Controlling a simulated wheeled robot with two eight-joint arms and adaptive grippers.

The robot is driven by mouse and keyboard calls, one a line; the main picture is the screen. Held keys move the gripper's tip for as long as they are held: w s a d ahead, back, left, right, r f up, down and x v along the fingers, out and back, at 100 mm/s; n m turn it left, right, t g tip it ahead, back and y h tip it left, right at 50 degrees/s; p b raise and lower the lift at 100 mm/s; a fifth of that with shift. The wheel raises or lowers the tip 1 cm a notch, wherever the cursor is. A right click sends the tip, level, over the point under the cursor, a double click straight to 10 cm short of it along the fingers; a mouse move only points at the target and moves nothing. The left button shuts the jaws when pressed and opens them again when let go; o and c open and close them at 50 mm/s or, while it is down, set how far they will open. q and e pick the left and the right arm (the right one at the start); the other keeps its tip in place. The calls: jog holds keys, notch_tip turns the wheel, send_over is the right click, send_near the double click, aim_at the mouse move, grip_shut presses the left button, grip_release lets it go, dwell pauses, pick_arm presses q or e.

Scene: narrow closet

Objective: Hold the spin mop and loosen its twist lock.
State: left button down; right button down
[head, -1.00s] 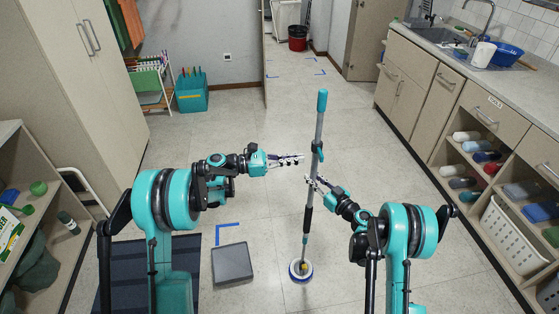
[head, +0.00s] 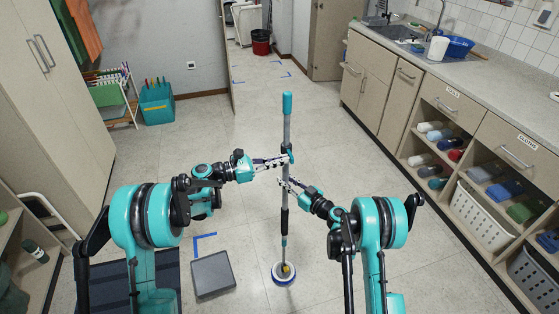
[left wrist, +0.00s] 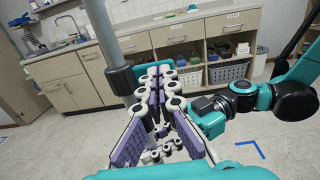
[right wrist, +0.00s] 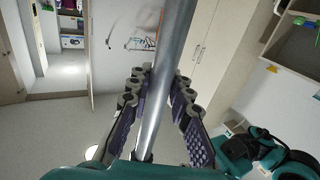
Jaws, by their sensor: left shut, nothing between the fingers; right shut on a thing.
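The spin mop (head: 286,130) stands nearly upright, with a teal grip on top, a grey pole and a round white-and-blue head (head: 284,273) on the floor. My right gripper (head: 284,184) is shut on the pole below the twist lock; the pole runs between its fingers in the right wrist view (right wrist: 160,90). The twist lock (head: 289,155) is a dark collar with a teal part. My left gripper (head: 283,161) is beside it, shut with nothing held. In the left wrist view, the dark collar (left wrist: 122,78) lies left of the fingertips.
A grey flat box (head: 213,275) lies on the floor left of the mop head. Counters with shelves and baskets (head: 487,214) line the right side, and a tall cabinet (head: 75,90) the left.

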aim_at(293, 162)
pick_arm(q)
jog(key=shift+s+d+n+t+y, duration=0.1)
jog(key=shift+d+n+t+y, duration=0.1)
jog(key=shift+n+t+y, duration=0.3)
jog(key=d+n+t+y, duration=0.1)
jog(key=n+t+y, duration=0.1)
jog(key=d+n+t+y, duration=0.1)
jog(key=n+t, duration=0.1)
jog(key=t, duration=0.1)
jog(key=d+n+t+y, duration=0.1)
jog(key=n+t+y, duration=0.1)
jog(key=shift+d+t+y, duration=0.3)
jog(key=shift+d, duration=0.1)
jog(key=shift+w+d+n+t+y, duration=0.5)
jog(key=shift+w+d+n+y, duration=0.1)
jog(key=shift+w+d+y, duration=0.2)
jog(key=shift+s, duration=0.15)
jog(key=s+a, duration=0.3)
jog(key=s, duration=1)
jog(key=shift+s+a, duration=0.15)
jog(key=shift+s, duration=0.05)
